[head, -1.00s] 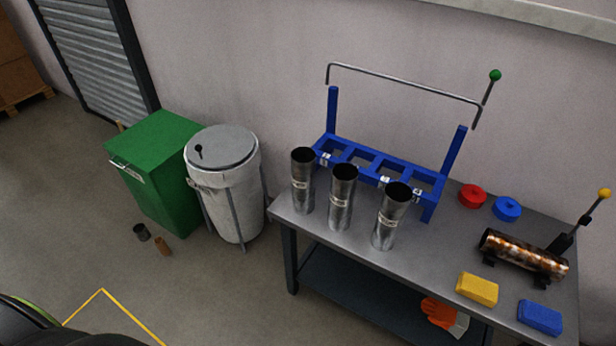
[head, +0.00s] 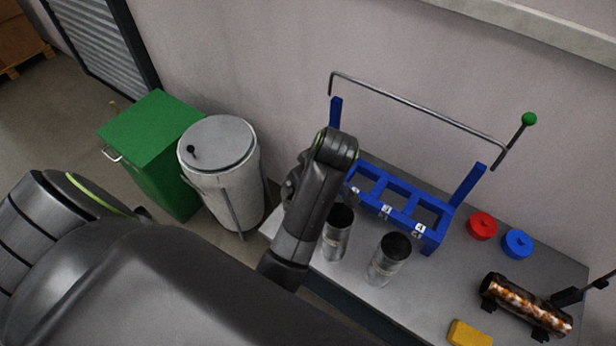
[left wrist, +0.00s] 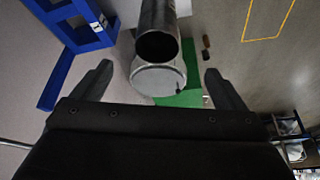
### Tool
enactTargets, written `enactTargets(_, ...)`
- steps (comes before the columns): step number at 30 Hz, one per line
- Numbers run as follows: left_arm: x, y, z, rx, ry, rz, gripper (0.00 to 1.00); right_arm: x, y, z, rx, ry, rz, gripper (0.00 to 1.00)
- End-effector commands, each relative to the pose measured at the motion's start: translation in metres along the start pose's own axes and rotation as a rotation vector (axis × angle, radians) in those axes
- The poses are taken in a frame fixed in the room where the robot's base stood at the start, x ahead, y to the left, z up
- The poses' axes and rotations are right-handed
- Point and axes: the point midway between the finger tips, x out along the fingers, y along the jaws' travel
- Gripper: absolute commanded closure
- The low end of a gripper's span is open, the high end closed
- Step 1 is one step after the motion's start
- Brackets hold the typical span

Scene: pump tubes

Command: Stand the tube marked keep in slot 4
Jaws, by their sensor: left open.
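Two steel tubes, a middle one (head: 337,238) and a right one (head: 387,262), stand upright on the bench in front of the blue rack (head: 432,244). Their labels are too small to read. A third tube, at the left, is hidden behind my left arm in the head view. A tube (left wrist: 155,12) shows at the top of the left wrist view, its dark open mouth facing the camera. My left gripper (left wrist: 158,70) is open and empty, its fingers to either side of that tube's line. Slot 4 (head: 428,211) is the rack's right-end slot and is empty.
A bent rod with a green knob (head: 529,119) spans above the rack. Red (head: 483,225) and blue (head: 517,243) discs, a yellow block (head: 469,333) and a rusty cylinder in a holder (head: 524,308) are on the right. A lidded white bin (head: 223,180) and green box (head: 150,140) stand left.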

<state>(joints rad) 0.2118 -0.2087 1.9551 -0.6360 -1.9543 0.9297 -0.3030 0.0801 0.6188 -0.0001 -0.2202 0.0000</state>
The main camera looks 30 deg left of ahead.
Motion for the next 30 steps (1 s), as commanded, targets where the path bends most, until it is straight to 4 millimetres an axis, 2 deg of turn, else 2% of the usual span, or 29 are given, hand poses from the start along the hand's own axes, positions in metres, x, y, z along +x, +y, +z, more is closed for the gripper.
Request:
enactTargets(1,-0.011,-0.002,-0.003,-0.03,-0.004,0.0,0.07,-0.003,0.0,-0.002,0.0,0.002,0.0,1.0)
enactTargets(2,-0.014,-0.003,-0.003,-0.043,-0.006,-0.002,0.07,-0.003,0.0,-0.002,0.0,0.002,0.0,1.0)
enactTargets(5,-0.011,-0.005,-0.003,-0.062,-0.009,-0.008,0.07,0.001,0.0,-0.004,-0.001,0.005,0.0,1.0)
enactTargets(9,0.015,-0.006,-0.003,-0.06,-0.008,-0.012,0.07,0.011,-0.001,-0.003,0.0,0.005,0.0,1.0)
enactTargets(12,0.033,-0.007,-0.004,-0.059,-0.009,-0.015,0.07,-0.001,0.0,-0.002,0.0,0.003,0.0,1.0)
enactTargets(21,0.087,-0.006,-0.003,-0.057,-0.01,-0.011,0.07,-0.012,0.001,-0.002,0.0,0.001,0.0,1.0)
enactTargets(24,0.098,-0.005,-0.003,-0.059,-0.009,-0.009,0.07,-0.013,0.001,-0.002,0.0,0.002,0.0,1.0)
enactTargets(30,0.106,-0.004,-0.003,-0.059,-0.01,-0.007,0.07,-0.015,0.001,-0.004,0.0,0.003,0.0,1.0)
